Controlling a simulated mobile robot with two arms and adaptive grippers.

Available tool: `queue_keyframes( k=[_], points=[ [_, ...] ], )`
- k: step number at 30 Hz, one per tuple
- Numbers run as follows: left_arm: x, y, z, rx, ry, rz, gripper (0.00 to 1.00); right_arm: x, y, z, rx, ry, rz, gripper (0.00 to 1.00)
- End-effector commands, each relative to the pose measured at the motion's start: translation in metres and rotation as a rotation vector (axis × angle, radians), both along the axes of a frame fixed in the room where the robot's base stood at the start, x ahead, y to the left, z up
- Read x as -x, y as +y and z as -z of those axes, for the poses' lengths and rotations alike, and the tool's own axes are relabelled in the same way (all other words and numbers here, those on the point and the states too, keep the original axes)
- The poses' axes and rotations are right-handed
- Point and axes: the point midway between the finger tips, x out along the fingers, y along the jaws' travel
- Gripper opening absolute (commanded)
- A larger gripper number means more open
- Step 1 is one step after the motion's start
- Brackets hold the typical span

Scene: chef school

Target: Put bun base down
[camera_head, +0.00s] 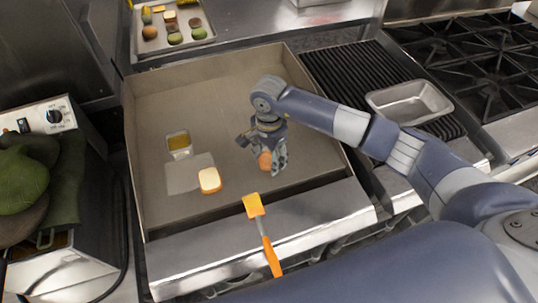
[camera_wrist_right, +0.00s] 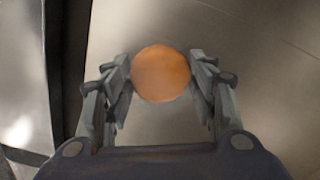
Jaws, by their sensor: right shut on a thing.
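My right gripper (camera_head: 265,158) is over the right part of the flat griddle (camera_head: 225,95). It is shut on a round orange-brown bun base (camera_head: 265,161). In the right wrist view the bun base (camera_wrist_right: 160,73) sits between the two fingers of the gripper (camera_wrist_right: 160,80). I cannot tell whether the bun base touches the griddle surface or is held just above it. My left gripper is not in view.
An orange spatula (camera_head: 262,232) lies across the griddle's front edge. A metal pan (camera_head: 409,102) rests on the grill at right. A food tray (camera_head: 172,25) stands behind.

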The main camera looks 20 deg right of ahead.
Motion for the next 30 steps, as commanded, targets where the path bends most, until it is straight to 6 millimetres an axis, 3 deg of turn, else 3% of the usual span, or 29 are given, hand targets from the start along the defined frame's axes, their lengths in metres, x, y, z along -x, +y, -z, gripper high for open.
queue_keyframes(
  k=[2,3,6,20,23,30],
  points=[
    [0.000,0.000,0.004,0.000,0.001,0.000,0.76,0.000,0.000,0.004,0.001,0.000,0.000,0.33],
    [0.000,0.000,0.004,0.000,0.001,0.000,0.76,0.000,0.000,0.003,0.001,0.000,0.001,0.55],
    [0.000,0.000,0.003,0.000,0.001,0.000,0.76,0.000,0.000,0.002,0.000,0.000,0.001,0.72],
    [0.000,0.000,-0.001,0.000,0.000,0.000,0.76,-0.001,0.000,-0.004,-0.001,-0.002,0.000,0.72],
    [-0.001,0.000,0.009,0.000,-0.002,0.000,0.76,-0.002,0.000,-0.017,-0.001,-0.006,0.000,0.72],
    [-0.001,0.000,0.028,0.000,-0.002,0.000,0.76,-0.002,0.000,-0.070,0.000,-0.008,-0.001,0.72]
  ],
)
